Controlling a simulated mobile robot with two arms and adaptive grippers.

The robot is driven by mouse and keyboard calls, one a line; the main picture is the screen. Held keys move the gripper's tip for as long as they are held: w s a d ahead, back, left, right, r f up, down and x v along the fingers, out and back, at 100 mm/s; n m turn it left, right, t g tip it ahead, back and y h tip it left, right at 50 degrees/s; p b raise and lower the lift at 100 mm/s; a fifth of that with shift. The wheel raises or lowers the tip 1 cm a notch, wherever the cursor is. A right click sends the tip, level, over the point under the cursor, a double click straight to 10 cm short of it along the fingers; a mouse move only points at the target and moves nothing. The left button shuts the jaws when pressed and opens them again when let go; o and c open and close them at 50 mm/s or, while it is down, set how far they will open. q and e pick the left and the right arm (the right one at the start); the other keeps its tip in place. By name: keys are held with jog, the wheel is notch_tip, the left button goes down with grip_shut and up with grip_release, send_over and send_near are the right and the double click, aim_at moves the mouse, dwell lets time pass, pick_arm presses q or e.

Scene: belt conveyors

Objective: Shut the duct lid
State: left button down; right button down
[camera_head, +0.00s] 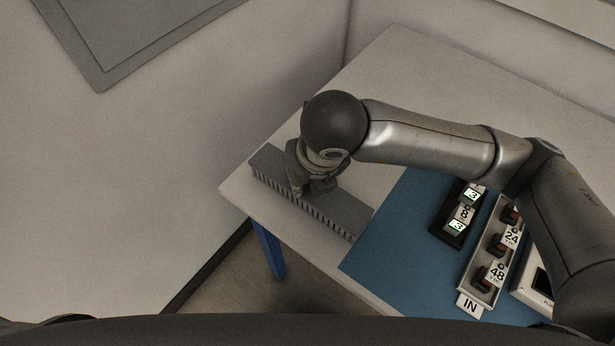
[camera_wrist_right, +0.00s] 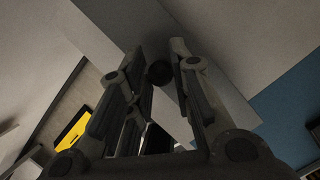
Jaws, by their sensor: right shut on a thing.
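The grey duct (camera_head: 338,217) with its slotted side lies along the near left edge of the white table. Its flat grey top, seemingly the lid (camera_head: 352,208), runs along it; I cannot tell whether it is fully seated. My right gripper (camera_head: 312,188) is over the duct's left half, pointing down, and hides part of the top. In the wrist view the right gripper's fingers (camera_wrist_right: 164,48) are close together around a small dark round piece (camera_wrist_right: 159,73), which looks like a knob, above a light grey strip (camera_wrist_right: 222,98). My left gripper is out of view.
A blue mat (camera_head: 385,245) lies right of the duct. On it stand a black unit with lit displays (camera_head: 459,212), a tray of switches (camera_head: 488,255) and a white box (camera_head: 533,290). The table behind the duct (camera_head: 390,80) is clear. A wall rises at the left.

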jog(key=shift+f, duration=0.1)
jog(key=shift+s, duration=0.1)
dwell(0.3)
jog(key=c, duration=1.3)
grip_release()
jog(key=v, duration=1.2)
jog(key=shift+s+a, duration=0.1)
jog(key=shift+a, duration=0.1)
